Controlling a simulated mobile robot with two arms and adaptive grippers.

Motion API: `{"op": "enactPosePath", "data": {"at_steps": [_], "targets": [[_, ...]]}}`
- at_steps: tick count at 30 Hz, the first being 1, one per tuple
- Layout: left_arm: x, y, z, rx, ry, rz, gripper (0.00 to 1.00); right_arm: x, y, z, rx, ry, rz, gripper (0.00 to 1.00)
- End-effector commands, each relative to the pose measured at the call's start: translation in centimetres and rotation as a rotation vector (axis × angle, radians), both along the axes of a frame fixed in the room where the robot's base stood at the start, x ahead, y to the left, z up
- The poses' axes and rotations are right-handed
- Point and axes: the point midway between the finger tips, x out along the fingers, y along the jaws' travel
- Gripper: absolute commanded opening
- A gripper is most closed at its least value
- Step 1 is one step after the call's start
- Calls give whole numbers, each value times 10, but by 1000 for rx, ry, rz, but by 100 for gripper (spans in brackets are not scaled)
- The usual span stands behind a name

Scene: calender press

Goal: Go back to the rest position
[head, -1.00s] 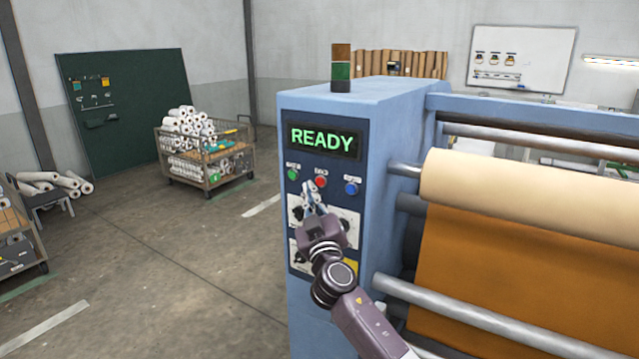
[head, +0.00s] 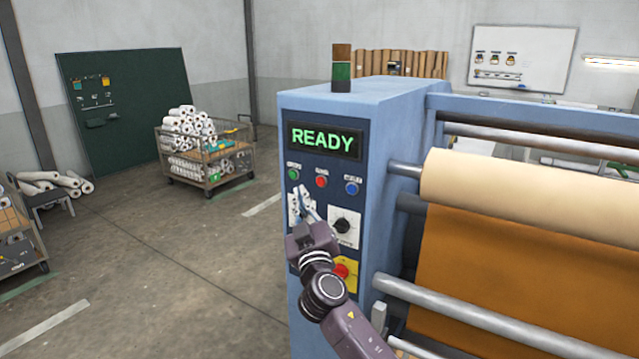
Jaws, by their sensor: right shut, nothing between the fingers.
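My right gripper (head: 305,203) is in front of the blue press's control panel (head: 312,112), with its fingers shut and empty. It shows just below the row of green (head: 293,174), red (head: 321,181) and blue (head: 351,188) buttons; I cannot tell how far it is from the panel face. The panel's display (head: 322,140) reads READY in green. A black knob (head: 343,226) on a white plate shows right of the gripper. A red button on a yellow plate (head: 345,271) is partly hidden by my right arm. My left gripper is not in view.
The press's rollers, with cream sheet (head: 530,187) and brown sheet (head: 520,270), fill the right side. A cart of white rolls (head: 205,172) stands back left, and another cart (head: 20,240) is at the left edge. The floor (head: 170,270) left of the press is clear.

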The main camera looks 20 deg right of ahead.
Motion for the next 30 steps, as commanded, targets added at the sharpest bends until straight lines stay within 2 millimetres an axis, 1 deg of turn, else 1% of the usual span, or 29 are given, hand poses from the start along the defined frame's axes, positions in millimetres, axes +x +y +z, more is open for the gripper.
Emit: {"op": "enactPosePath", "data": {"at_steps": [5,7,8,11,14,15,16,17,18,20,21,23,24,26,27,29,30], "targets": [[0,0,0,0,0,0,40,0,0,0,0,0,0,0],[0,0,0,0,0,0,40,1,0,-7,1,12,0,0],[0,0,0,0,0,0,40,2,-1,-13,0,24,0,0],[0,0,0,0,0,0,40,6,-2,-53,3,95,4,0],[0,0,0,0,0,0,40,7,-5,-120,10,210,12,0],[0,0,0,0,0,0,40,5,-6,-151,13,264,14,0],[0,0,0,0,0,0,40,2,-7,-174,17,303,17,0],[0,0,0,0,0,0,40,-1,-8,-197,22,343,19,0],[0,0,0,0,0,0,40,-7,-9,-228,27,396,24,0],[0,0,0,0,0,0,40,-18,-10,-273,35,472,28,0],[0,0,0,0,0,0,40,-26,-11,-303,42,523,32,0],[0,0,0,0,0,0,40,-43,-12,-346,53,598,37,0],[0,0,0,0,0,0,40,-55,-13,-375,62,647,40,0],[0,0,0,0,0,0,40,-75,-14,-416,73,719,43,0],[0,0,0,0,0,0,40,-91,-15,-443,83,767,45,0],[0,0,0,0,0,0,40,-116,-16,-482,99,838,47,0],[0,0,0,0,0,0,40,-134,-16,-507,108,885,49,0]]}}
